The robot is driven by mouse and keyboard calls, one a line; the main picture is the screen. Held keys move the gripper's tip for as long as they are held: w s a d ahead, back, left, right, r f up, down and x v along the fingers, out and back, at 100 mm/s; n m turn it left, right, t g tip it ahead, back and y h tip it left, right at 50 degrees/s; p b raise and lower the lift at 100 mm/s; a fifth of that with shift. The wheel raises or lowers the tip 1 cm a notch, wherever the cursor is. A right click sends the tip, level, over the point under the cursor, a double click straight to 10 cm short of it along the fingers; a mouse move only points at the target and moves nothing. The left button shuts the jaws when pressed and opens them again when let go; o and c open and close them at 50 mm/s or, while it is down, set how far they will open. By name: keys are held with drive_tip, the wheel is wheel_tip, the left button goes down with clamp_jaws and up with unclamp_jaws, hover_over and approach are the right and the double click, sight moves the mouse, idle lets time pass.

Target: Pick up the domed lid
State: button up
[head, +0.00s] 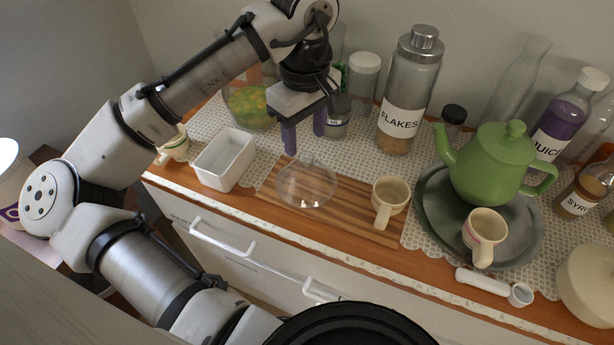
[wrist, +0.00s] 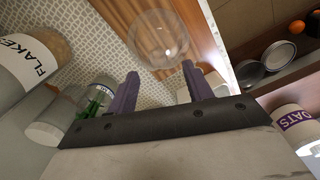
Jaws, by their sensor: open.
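The domed lid (head: 307,184) is clear and glassy with a small knob on top. It rests on the striped wooden board (head: 345,222) on the counter. My gripper (head: 305,139) points down with purple fingers, open and empty, above and slightly behind the lid in the head view. In the wrist view the lid (wrist: 160,40) shows beyond the two fingertips of my gripper (wrist: 159,77), apart from them. Its rim is faint against the board and lace cloth.
A white rectangular dish (head: 224,160) stands left of the lid, and a cream mug (head: 390,199) stands to its right on the board. The flakes jar (head: 403,105) stands behind. A green teapot (head: 495,165) and another mug (head: 484,235) are on the plate (head: 428,208) at right.

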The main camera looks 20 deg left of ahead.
sight(306, 155)
drive_tip(key=shift+w+f+p, duration=0.15)
drive_tip(key=shift+f+p, duration=0.15)
drive_tip(key=shift+f, duration=2.9)
drive_tip(key=shift+c, duration=0.3)
clamp_jaws()
